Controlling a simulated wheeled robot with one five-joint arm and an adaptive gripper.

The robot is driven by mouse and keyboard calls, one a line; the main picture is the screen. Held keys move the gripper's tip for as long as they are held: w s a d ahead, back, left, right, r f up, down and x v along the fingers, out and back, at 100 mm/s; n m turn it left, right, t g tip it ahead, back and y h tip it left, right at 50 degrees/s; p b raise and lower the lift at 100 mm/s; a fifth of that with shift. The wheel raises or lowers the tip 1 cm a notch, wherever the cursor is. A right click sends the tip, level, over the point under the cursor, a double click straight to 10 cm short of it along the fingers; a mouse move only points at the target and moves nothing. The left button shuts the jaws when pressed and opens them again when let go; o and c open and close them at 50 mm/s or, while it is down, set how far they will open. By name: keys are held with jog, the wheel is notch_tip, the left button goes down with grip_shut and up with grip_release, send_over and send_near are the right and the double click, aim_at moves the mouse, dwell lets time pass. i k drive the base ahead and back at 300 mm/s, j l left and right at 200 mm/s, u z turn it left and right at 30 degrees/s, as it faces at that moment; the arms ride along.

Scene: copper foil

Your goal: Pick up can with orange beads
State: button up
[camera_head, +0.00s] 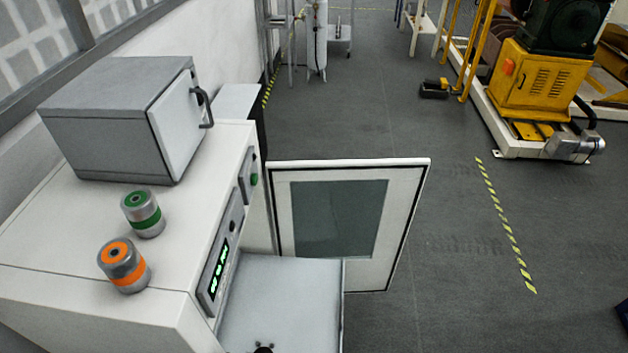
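The can with orange beads (123,266) stands upright on the white top of a cabinet, near its front right edge. It is a grey metal can with an orange ring on top and an orange band round its side. A similar can with green (143,214) markings stands just behind it, a small gap apart. My gripper cannot be made out in this view. A small dark part shows at the bottom edge, too cut off to identify.
The white cabinet (60,235) has a front panel with a green display (219,268). A grey box with a handled door (120,118) stands behind the cans. A windowed door (350,225) stands open at right. Yellow machinery (540,85) is far right; the grey floor between is largely clear.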

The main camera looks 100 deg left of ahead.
aim_at(119, 259)
jog(key=u, duration=1.05)
jog(key=j+u, duration=0.1)
jog(key=u, duration=0.4)
jog(key=k+u, duration=0.1)
jog(key=u, duration=0.45)
jog(key=j+u, duration=0.1)
jog(key=u, duration=1.45)
jog(key=j+u, duration=0.1)
jog(key=u, duration=0.45)
